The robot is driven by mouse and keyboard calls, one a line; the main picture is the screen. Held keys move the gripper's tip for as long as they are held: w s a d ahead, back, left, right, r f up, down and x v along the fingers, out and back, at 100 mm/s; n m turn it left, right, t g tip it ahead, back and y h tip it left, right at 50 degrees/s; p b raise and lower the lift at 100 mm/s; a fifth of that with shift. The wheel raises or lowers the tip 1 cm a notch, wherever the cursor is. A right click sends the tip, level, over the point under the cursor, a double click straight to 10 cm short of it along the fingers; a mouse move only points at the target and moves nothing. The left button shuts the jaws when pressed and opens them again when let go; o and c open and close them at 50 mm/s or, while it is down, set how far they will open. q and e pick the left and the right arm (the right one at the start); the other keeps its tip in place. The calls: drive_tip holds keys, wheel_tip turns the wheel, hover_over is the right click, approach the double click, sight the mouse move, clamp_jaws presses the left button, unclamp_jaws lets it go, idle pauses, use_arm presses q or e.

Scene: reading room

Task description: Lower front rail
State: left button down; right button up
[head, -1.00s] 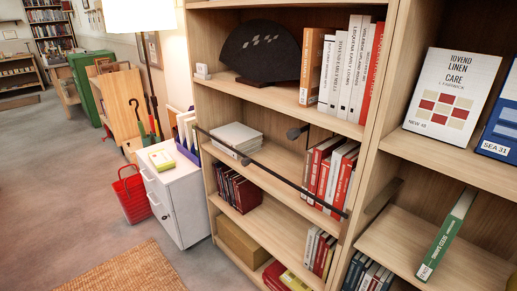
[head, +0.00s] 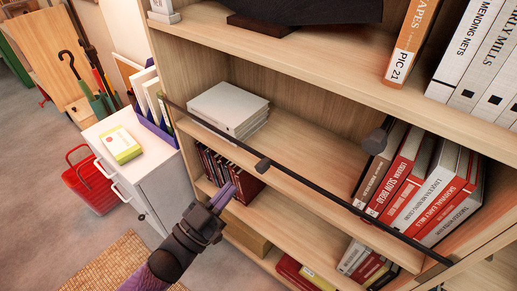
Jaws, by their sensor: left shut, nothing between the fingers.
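The front rail (head: 320,189) is a thin dark bar running slantwise in the picture across the front of the middle shelf, from the left upright to the right one. My left gripper (head: 225,193) is in front of the bookcase, below and left of that knob in the picture. Its purple fingers are together and empty, pointing up toward the rail. Some space shows between fingertips and rail; the depth is hard to judge. My right gripper is not in view.
A second dark cylinder (head: 375,141) shows above the rail. White books (head: 228,108) lie on the middle shelf, and red and white books (head: 425,190) lean at its right. A white cabinet (head: 135,170) and a red basket (head: 88,185) stand left. Floor in front is partly free.

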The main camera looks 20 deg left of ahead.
use_arm(q)
wheel_tip(320, 180, up, 3)
drive_tip(key=b, duration=0.2)
hover_over(257, 167)
drive_tip(key=s, duration=0.2)
drive_tip(key=shift+w+d+f+b, duration=0.2)
drive_tip(key=shift+f+b, duration=0.2)
drive_tip(key=shift+f, duration=0.25)
drive_tip(key=shift+w+d+f+b, duration=0.15)
drive_tip(key=shift+f+b, duration=0.2)
drive_tip(key=shift+f, duration=0.25)
drive_tip(key=shift+a+f+b, duration=0.1)
drive_tip(key=shift+f+b, duration=0.2)
drive_tip(key=shift+f, duration=0.25)
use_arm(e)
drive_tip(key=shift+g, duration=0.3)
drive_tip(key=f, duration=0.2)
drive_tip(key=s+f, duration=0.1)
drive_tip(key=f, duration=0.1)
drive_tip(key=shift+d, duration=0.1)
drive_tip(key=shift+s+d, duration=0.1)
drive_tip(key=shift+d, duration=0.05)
